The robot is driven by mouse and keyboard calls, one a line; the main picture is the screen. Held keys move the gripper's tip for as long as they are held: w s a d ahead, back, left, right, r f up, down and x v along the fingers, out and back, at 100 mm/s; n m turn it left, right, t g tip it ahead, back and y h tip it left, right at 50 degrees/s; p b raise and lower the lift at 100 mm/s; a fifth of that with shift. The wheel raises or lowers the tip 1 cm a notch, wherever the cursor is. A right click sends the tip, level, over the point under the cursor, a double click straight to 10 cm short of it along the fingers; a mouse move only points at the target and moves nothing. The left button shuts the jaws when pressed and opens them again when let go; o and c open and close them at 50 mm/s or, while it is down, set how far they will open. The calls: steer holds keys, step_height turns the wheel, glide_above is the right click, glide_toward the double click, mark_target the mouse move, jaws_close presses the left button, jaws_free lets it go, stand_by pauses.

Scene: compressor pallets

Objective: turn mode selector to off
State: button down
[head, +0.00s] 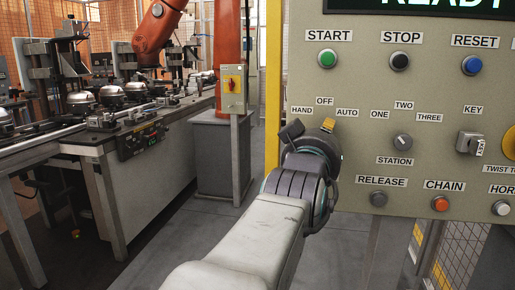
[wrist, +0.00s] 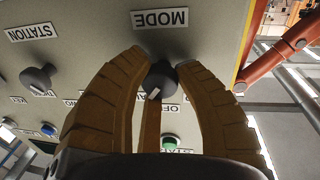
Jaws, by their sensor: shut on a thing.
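The mode selector (wrist: 159,80) is a dark knob with a white mark, seen upside down in the wrist view below the MODE label (wrist: 160,18). Its white mark tilts toward the lower left there. The OFF label (wrist: 170,108), partly covered, lies below the knob and slightly right. My gripper (wrist: 161,63) is shut on the knob, with yellow-brown fingers on both sides of it. In the head view my gripper (head: 310,132) is at the panel's left, below the OFF label (head: 325,101), between HAND and AUTO. It hides the selector there.
The control panel (head: 358,85) has START, STOP and RESET buttons above. The station knob (head: 402,142) and key switch (head: 470,143) are to the right, with more buttons below. A yellow post (head: 273,80) edges the panel. A conveyor and an orange robot arm (head: 160,25) stand farther left.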

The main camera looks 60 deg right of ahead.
steer(key=shift+f+n+b, duration=0.3)
steer(key=shift+n+b, duration=0.5)
steer(key=shift+b, duration=1.3)
steer(key=shift+r+n+b, duration=0.15)
steer(key=shift+n+b, duration=0.15)
steer(key=shift+b, duration=0.25)
steer(key=shift+r, duration=0.15)
steer(key=c, duration=0.9)
jaws_free()
steer(key=shift+w, duration=0.1)
steer(key=a, duration=0.4)
steer(key=s+a, duration=0.1)
steer(key=a, duration=0.3)
steer(key=s+a, duration=0.1)
steer(key=a, duration=0.2)
steer(key=shift+s+a+f, duration=0.1)
steer(key=shift+a+f, duration=0.3)
